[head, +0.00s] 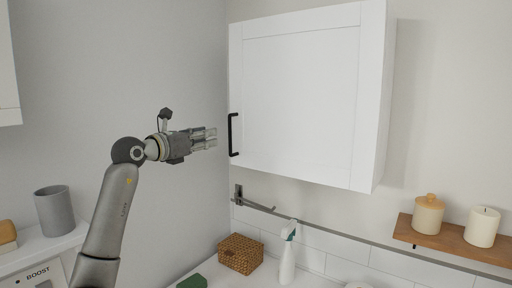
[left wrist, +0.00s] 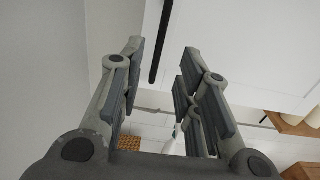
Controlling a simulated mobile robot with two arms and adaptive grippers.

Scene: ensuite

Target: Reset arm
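My left arm (head: 112,210) rises from the lower left of the head view, with its forearm pointing right. My left gripper (head: 212,138) is at the height of the cabinet's black handle (head: 231,135), just left of it in the picture. In the left wrist view the fingers of the gripper (left wrist: 163,60) are spread apart with nothing held between them. The handle (left wrist: 161,42) shows between and beyond the fingertips, and I cannot tell how far off it is. My right gripper is in neither view.
The white wall cabinet (head: 300,95) is shut. Below are a wicker basket (head: 241,253), a spray bottle (head: 288,260) and a rail (head: 330,229). A grey cup (head: 55,211) stands at left.

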